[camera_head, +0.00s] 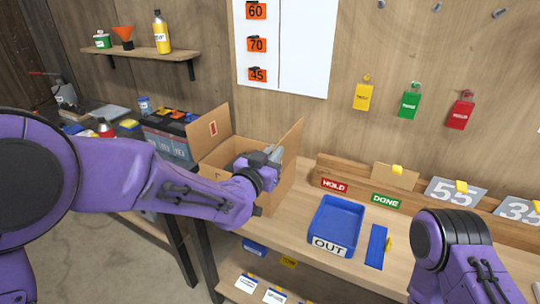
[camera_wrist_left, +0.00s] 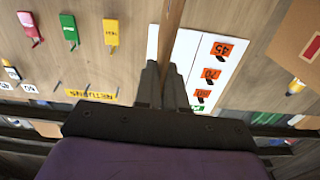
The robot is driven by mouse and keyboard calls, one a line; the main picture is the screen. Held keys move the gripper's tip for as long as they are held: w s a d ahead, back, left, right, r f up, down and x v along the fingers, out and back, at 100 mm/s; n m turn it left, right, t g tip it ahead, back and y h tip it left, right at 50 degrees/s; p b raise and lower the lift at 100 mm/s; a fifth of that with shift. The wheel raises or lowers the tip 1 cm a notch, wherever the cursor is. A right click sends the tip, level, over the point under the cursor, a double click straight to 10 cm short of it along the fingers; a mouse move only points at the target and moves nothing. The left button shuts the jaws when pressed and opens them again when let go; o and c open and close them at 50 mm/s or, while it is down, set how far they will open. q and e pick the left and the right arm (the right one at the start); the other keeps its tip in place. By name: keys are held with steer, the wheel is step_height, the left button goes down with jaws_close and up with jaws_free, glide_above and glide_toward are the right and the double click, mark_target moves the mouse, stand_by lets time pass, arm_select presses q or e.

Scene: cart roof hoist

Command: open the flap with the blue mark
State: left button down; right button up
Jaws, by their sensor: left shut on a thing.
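An open cardboard box (camera_head: 283,190) stands on the bench left of centre. Its right flap (camera_head: 293,141) is raised and leans outward; no blue mark shows on it from here. My left gripper (camera_head: 274,155) is at this flap, shut on it. In the left wrist view the fingers (camera_wrist_left: 164,84) close on a thin brown edge (camera_wrist_left: 172,22), the flap seen edge-on. The left flap (camera_head: 212,130) stands up and bears a red mark; it also shows in the left wrist view (camera_wrist_left: 302,45). My right arm is at the lower right, its gripper outside the frame.
A blue OUT tray (camera_head: 336,222) and a blue strip (camera_head: 376,246) lie right of the box. A wooden rail (camera_head: 340,170) with HOLD and DONE labels runs behind. Dark containers (camera_head: 168,135) stand left of the box.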

arm_select(q)
steer(key=shift+f, duration=0.1)
stand_by(0.3)
steer(key=c, duration=1.6)
jaws_free()
steer(key=b+v, duration=0.2)
steer(key=v, duration=0.8)
steer(key=shift+s+a+b, duration=0.1)
steer(key=shift+s+b, duration=0.25)
steer(key=shift+b, duration=0.05)
